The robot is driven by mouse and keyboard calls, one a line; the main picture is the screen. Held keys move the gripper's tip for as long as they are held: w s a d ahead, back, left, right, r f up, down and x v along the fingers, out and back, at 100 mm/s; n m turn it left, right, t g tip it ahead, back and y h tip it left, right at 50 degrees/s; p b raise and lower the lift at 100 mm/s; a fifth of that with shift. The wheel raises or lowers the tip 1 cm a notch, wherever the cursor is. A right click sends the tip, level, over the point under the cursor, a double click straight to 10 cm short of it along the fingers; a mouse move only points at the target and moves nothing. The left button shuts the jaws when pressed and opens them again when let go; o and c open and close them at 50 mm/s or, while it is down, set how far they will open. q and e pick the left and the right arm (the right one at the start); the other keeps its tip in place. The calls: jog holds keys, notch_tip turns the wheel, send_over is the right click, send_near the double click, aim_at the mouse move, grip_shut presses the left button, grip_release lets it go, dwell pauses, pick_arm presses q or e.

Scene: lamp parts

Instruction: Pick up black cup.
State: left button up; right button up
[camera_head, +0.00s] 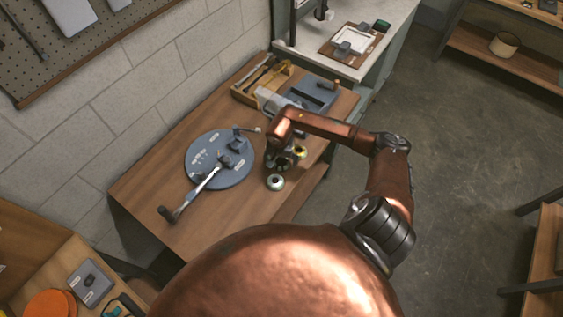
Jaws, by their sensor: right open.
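My right arm reaches from the lower right over the wooden workbench (225,215). Its dark right gripper (281,163) is low over the bench, right of the round blue-grey board. A small round piece (275,182) with a pale rim and dark centre stands just in front of the gripper. A small yellow-ringed piece (300,152) is at the gripper's right side. I cannot tell surely which of these, if either, is the black cup, and the gripper and arm hide part of this area. The gripper is open; contact cannot be made out. My left gripper is not in view.
The round board (222,172) carries a jointed lamp arm (195,190) that sticks out towards the front left. A wooden tray (262,84) with tools and a blue-grey box (314,92) stand at the bench's back. The bench front is clear.

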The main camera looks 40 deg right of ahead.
jog(key=c, duration=1.3)
jog(key=shift+o, duration=0.2)
jog(key=shift+r, duration=0.15)
